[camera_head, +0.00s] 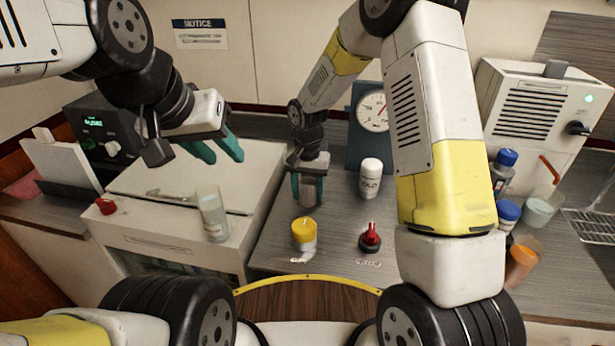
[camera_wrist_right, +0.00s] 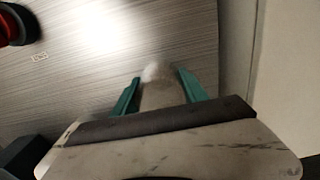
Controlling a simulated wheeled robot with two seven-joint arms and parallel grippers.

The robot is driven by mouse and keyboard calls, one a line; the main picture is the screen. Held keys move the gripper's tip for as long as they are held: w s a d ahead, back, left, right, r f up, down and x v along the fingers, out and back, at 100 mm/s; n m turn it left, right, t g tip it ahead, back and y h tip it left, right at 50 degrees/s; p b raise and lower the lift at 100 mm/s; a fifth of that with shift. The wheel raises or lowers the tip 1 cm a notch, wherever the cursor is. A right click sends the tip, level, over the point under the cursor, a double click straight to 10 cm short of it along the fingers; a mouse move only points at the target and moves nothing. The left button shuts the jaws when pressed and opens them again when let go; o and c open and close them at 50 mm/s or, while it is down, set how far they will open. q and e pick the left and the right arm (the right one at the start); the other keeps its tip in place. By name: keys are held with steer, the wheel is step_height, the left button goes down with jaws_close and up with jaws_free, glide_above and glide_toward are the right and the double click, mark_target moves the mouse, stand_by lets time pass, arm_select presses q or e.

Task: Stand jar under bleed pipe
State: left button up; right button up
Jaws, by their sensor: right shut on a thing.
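My right gripper (camera_head: 307,192) points down over the grey bench, left of the gauge. It is shut on a small, dull, translucent thing, probably a jar, which shows between the teal fingers in the right wrist view (camera_wrist_right: 160,94). The fingers and wrist hide part of it. A clear, pale jar-like container (camera_head: 213,217) stands at the front edge of the white cabinet. My left gripper (camera_head: 217,152) is open and empty above the cabinet. I cannot make out a bleed pipe for certain.
A yellow-capped pot (camera_head: 304,235) and a red knob (camera_head: 370,238) stand on the front bench. A white bottle (camera_head: 370,178) stands before the gauge box (camera_head: 357,125). Blue-capped bottles (camera_head: 507,212) and cups (camera_head: 521,265) crowd the right, beside a white machine (camera_head: 535,115).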

steer(key=shift+f, duration=0.15)
steer(key=o, duration=1.4)
steer(key=shift+c, duration=0.2)
step_height(320, 180, up, 12)
steer(key=r, duration=0.1)
steer(key=s+d+r+n+t+y, duration=0.1)
steer(key=s+d+r+t, duration=0.2)
steer(key=s+d+r, duration=0.75)
steer(key=s+d+r+n+t+y, duration=0.1)
steer(key=s+d+r+t, duration=0.2)
steer(key=s, duration=0.8)
steer(key=shift+s+d+r+n, duration=0.35)
steer(key=shift+s+r+n, duration=0.05)
steer(key=shift+r, duration=0.25)
